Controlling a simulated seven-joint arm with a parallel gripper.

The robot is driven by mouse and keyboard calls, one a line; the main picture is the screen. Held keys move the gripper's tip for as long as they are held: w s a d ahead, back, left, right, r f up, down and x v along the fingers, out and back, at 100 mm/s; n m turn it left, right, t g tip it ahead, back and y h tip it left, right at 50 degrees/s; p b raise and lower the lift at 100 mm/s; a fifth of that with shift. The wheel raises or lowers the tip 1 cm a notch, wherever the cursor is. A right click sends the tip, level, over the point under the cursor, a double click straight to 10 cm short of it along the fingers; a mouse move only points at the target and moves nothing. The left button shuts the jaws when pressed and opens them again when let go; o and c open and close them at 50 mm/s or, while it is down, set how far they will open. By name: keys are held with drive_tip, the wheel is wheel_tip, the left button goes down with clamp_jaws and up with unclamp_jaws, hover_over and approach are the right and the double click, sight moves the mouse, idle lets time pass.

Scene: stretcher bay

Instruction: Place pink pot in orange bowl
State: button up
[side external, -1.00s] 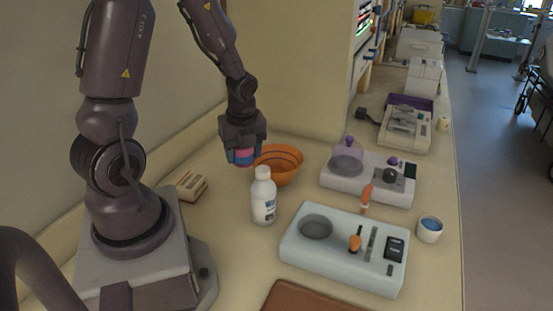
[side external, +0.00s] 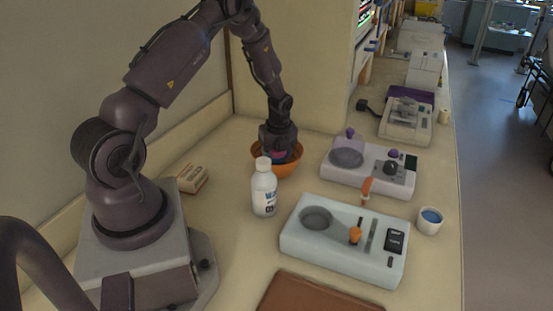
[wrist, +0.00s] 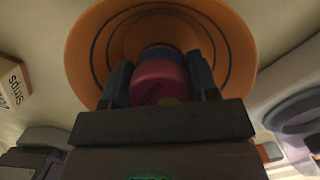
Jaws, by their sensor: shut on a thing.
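The orange bowl (side external: 290,168) stands on the counter near the back wall, behind the white bottle. Its rim and dark inner rings fill the top of the wrist view (wrist: 240,60). My gripper (side external: 278,150) is down at the bowl, over its opening. The pink pot (wrist: 158,82) is between my two fingers in the wrist view, with a blue part beyond it. My gripper is shut on it. In the side view the pot is mostly hidden by my gripper and the bowl rim. I cannot tell whether the pot touches the bowl's bottom.
A white bottle (side external: 264,190) stands close in front of the bowl. A small labelled box (side external: 192,178) lies to the left. A pale blue device (side external: 335,258) and a white device (side external: 345,177) sit to the right. A blue-filled cup (side external: 430,221) stands further right.

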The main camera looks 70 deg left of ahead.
drive_tip(key=shift+f, duration=0.95)
drive_tip(key=shift+f, duration=0.15)
drive_tip(key=o, duration=0.7)
drive_tip(key=shift+c, duration=0.2)
drive_tip(key=r, duration=0.4)
drive_tip(key=d+r, duration=0.1)
drive_tip(key=r, duration=0.3)
drive_tip(key=d+r, duration=0.1)
drive_tip(key=r, duration=0.3)
drive_tip(key=d+r+n+t, duration=0.2)
drive_tip(key=d+r+n, duration=0.3)
drive_tip(key=d+r, duration=0.45)
drive_tip(key=s+d+r+n+t+h, duration=0.1)
drive_tip(key=s+d+r+n+t, duration=0.2)
drive_tip(key=s+d+r+n, duration=0.9)
drive_tip(key=s+d+n, duration=0.1)
drive_tip(key=s+d, duration=0.2)
drive_tip(key=shift+s+r+t+h, duration=0.15)
drive_tip(key=shift+r+t+h, duration=0.15)
drive_tip(key=shift+h, duration=0.1)
